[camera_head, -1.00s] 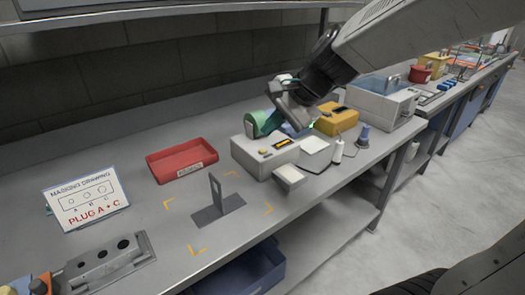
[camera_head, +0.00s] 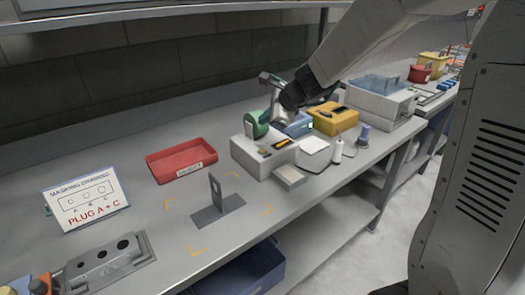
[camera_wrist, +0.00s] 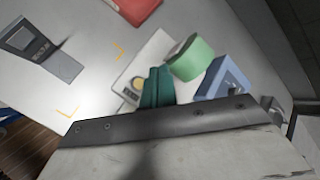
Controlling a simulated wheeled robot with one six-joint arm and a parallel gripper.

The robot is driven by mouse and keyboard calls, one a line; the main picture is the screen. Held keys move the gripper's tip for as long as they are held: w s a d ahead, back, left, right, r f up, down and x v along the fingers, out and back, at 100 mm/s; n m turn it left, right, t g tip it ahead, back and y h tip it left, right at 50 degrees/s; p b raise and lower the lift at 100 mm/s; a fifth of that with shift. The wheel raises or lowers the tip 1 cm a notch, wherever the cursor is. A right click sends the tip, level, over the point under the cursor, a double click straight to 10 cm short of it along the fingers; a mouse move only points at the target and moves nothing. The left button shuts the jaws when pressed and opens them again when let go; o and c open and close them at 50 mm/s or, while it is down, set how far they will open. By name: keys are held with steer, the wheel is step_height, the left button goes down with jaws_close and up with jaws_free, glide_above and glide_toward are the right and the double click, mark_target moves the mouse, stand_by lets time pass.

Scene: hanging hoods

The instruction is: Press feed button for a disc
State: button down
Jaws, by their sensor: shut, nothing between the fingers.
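A white dispenser box (camera_head: 262,157) with a green roll (camera_head: 257,123) at its back stands on the bench in the head view. A round yellowish button (camera_head: 264,151) is on its top, and a small tray (camera_head: 290,178) sits at its front. In the wrist view, the box (camera_wrist: 152,55), the button (camera_wrist: 137,83) and the green roll (camera_wrist: 185,58) show around my gripper (camera_wrist: 157,76). Its teal fingers are shut and empty, over the box beside the button. I cannot tell whether they touch it. In the head view my wrist hangs behind the box; the fingertips are hard to make out.
A blue holder (camera_wrist: 225,78) lies close beside my fingers. A yellow box (camera_head: 332,119), a white spool (camera_head: 337,151) and a grey machine (camera_head: 380,103) stand to the right. A red tray (camera_head: 180,163) and an upright bracket (camera_head: 217,200) are left, with bare bench between.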

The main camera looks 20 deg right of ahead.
steer(key=shift+f, duration=3.8)
steer(key=shift+f, duration=0.4)
steer(key=shift+f, duration=0.4)
steer(key=shift+r, duration=0.8)
steer(key=shift+r, duration=0.1)
steer(key=shift+r, duration=2.45)
